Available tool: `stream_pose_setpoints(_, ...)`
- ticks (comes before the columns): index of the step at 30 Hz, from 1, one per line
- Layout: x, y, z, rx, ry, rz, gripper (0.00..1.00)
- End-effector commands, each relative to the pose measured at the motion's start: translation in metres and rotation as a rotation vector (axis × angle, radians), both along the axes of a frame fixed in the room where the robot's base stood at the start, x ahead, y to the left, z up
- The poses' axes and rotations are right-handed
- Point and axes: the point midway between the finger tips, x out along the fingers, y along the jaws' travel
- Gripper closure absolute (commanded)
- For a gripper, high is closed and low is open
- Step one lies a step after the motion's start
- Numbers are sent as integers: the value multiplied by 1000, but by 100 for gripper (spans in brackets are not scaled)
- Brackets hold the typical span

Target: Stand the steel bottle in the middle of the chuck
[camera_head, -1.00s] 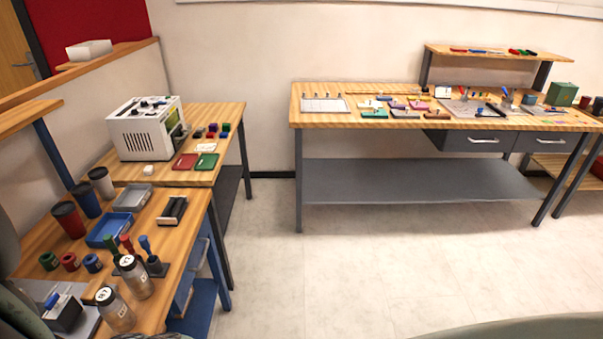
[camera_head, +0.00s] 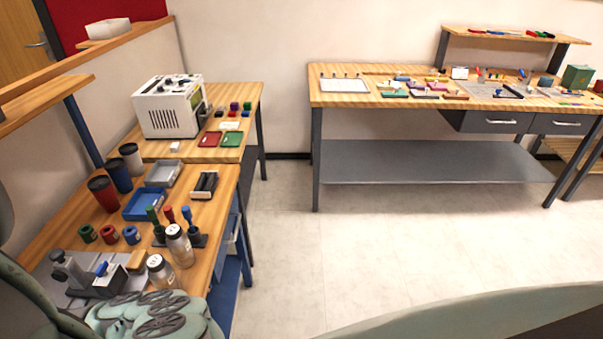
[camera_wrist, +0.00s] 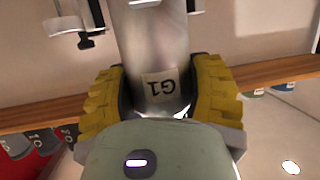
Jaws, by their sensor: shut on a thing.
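The steel bottle (camera_wrist: 150,50) is in my gripper (camera_wrist: 157,98) in the wrist view. The yellow finger pads are shut on it from both sides. It is shiny metal with a pale label marked G1, which reads upside down there. Its far end runs out of the top of the picture. My gripper and the held bottle do not show in the head view. I cannot make out the chuck in either view. A white boxy machine (camera_head: 168,108) with an opening on its right side stands on the rear left bench, its inside mostly hidden.
The near left bench holds two capped clear bottles (camera_head: 179,246), dark-lidded cups (camera_head: 104,194), a blue tray (camera_head: 141,206) and a grey fixture (camera_head: 65,270). Red and green trays (camera_head: 207,139) lie beside the white machine. A long workbench (camera_head: 340,99) stands right. Open floor lies between.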

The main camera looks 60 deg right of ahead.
Motion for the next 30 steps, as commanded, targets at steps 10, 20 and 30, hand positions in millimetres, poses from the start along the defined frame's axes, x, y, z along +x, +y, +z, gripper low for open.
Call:
stream_pose_setpoints(10, 0, 0, -2, 0, 0, 0, 33)
stream_pose_setpoints(20, 0, 0, -2, 0, 0, 0, 13)
stream_pose_setpoints(30, -1, 1, 4, 1, 1, 0, 13)
